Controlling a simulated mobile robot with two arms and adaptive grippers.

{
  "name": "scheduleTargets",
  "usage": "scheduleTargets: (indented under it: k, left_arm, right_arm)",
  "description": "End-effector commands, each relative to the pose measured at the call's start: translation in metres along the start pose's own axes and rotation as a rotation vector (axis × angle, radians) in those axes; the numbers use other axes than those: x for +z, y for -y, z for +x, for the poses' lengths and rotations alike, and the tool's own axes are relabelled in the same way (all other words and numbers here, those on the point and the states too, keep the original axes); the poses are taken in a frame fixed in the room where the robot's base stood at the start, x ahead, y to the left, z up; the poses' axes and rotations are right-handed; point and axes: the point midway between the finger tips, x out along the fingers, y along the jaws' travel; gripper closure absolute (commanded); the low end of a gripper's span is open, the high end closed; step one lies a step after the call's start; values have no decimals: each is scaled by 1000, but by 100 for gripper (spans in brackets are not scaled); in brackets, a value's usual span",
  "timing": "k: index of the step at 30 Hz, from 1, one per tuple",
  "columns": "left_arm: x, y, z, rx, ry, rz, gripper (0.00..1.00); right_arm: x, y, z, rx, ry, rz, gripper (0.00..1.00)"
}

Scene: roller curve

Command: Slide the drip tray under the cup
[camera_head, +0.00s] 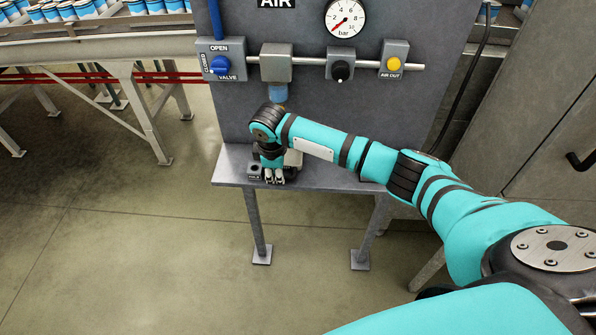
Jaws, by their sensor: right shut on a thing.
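The blue cup (279,92) hangs under the grey filter block (276,63) on the panel, and my right wrist partly covers the space below it. My right gripper (273,179) points down at the shelf, left of centre, and is shut on what seems to be the drip tray. The tray is mostly hidden by the gripper and wrist. A small pale piece (293,158) shows just right of the gripper and may be part of it. My left gripper is out of view.
The grey shelf (330,177) is bare to the right. Above are a blue valve knob (220,65), a gauge (345,18) and a yellow button (394,64). A conveyor (110,46) with tins stands left.

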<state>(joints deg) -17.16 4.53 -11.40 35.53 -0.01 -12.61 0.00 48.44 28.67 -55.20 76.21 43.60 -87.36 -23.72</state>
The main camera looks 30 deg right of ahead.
Motion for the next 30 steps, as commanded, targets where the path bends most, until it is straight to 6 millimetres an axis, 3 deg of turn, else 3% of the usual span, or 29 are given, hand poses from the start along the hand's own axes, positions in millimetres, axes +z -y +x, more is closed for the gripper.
scheduleTargets:
  k: [3,11,12,17,30]
  left_arm:
    - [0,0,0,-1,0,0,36]
    - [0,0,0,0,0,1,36]
    - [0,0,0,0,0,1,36]
    - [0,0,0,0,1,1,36]
    - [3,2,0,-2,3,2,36]
  right_arm:
    - [-10,-1,-1,3,-6,-1,100]
    - [-12,-1,-2,4,-12,-1,100]
    - [-12,-1,-2,4,-13,-1,84]
    - [-12,0,-2,4,-12,-2,64]
    - [-11,-1,-7,5,-12,-2,64]
